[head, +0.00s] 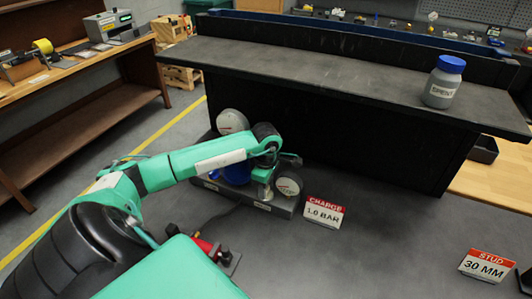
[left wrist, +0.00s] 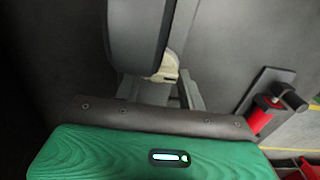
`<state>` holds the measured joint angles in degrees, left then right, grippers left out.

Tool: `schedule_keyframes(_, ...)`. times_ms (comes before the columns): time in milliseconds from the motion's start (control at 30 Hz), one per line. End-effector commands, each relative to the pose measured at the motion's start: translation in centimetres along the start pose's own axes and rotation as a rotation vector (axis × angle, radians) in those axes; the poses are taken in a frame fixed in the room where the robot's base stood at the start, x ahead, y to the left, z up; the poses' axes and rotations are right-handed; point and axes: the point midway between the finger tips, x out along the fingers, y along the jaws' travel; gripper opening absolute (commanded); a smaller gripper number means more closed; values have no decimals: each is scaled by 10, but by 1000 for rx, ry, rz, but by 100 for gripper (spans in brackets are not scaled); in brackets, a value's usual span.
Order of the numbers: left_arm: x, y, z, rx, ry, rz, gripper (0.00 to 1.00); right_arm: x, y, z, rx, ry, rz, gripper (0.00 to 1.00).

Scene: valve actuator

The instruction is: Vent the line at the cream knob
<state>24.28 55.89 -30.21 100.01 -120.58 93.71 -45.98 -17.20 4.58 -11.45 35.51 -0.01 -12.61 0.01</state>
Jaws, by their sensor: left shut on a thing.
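My left arm reaches in from the left of the head view to a small rig on a dark base (head: 282,209). My left gripper (head: 266,185) is down at the rig, beside the front gauge (head: 288,187). In the left wrist view the cream knob (left wrist: 168,68) shows partly between the fingers, and the gripper is shut on it. The fingers hide much of the knob, so its turn cannot be read. A blue tank (head: 237,173) stands left of the gripper, partly behind my arm. A larger gauge (head: 231,121) stands behind it. My right gripper is not in view.
A "CHARGE 1.0 BAR" sign (head: 323,212) stands right of the rig. A red-handled fitting (head: 205,246) lies in front. A raised dark shelf (head: 340,75) with a blue-lidded bottle (head: 443,82) is behind. A "STUD 30 MM" sign (head: 486,265) is at right; bench between is clear.

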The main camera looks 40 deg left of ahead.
Motion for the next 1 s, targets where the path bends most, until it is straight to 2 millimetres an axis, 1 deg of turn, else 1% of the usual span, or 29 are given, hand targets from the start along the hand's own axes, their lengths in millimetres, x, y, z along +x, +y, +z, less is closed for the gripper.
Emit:
schedule_keyframes(267, 3, 0, 0, -144, 1, 1, 17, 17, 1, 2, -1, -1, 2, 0)
schedule_keyframes(700, 3, 1, 0, -549, 0, 3, 17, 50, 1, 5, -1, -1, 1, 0)
schedule_keyframes(1000, 2, 1, 0, -814, 0, 2, 17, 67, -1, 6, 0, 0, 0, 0)
